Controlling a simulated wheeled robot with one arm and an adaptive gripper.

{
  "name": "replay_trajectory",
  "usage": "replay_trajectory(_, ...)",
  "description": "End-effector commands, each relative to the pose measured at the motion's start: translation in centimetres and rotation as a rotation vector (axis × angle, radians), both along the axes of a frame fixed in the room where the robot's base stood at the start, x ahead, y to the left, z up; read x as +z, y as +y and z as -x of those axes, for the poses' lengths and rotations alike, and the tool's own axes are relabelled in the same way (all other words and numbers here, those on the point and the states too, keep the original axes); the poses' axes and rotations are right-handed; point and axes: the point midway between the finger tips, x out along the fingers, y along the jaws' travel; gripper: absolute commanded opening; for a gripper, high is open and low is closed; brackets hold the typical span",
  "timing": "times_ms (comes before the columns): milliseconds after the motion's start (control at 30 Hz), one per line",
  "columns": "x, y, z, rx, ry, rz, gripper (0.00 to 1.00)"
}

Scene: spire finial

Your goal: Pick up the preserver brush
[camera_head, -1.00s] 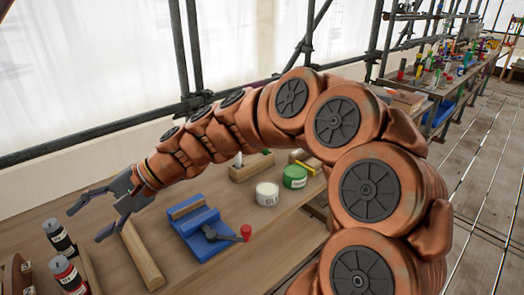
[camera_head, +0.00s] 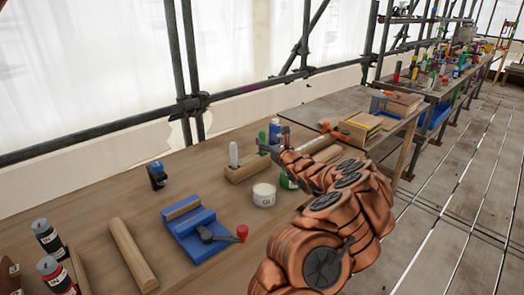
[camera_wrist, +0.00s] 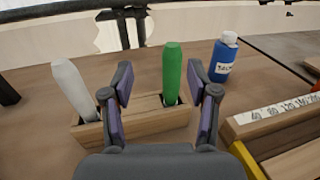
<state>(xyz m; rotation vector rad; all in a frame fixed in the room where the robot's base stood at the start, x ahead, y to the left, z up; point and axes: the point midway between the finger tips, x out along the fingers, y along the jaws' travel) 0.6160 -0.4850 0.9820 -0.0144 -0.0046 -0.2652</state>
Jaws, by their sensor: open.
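Two upright handles, likely brushes, stand in a wooden holder (camera_wrist: 148,132): a white one (camera_wrist: 74,90) at the left and a green one (camera_wrist: 171,78) at the right. No label on either shows, so I cannot tell for certain which is the preserver brush. My gripper (camera_wrist: 160,70) is open and empty, with the green handle between its fingers in the wrist view, nearer the right finger. Contact cannot be told. In the head view my gripper (camera_head: 273,143) is over the holder's right end, and the green handle (camera_head: 262,138) shows just beyond it.
A blue bottle (camera_wrist: 222,58) stands right of the green handle. A box of numbered sandpaper (camera_wrist: 270,112) lies at the right. In the head view a white pot (camera_head: 264,195) and a partly hidden green pot (camera_head: 286,182) stand in front. A blue vise (camera_head: 195,232) is at the left.

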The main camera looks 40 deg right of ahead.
Motion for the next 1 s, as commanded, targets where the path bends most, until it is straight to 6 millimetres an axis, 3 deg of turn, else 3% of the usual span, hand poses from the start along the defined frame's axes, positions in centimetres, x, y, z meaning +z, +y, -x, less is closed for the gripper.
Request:
replay_trajectory(133, -0.8, -1.0, 0.2, -0.023, 0.006, -0.019, 0.59)
replay_trajectory(1000, -1.4, -3.0, -4.5, -0.019, 0.006, -0.013, 0.59)
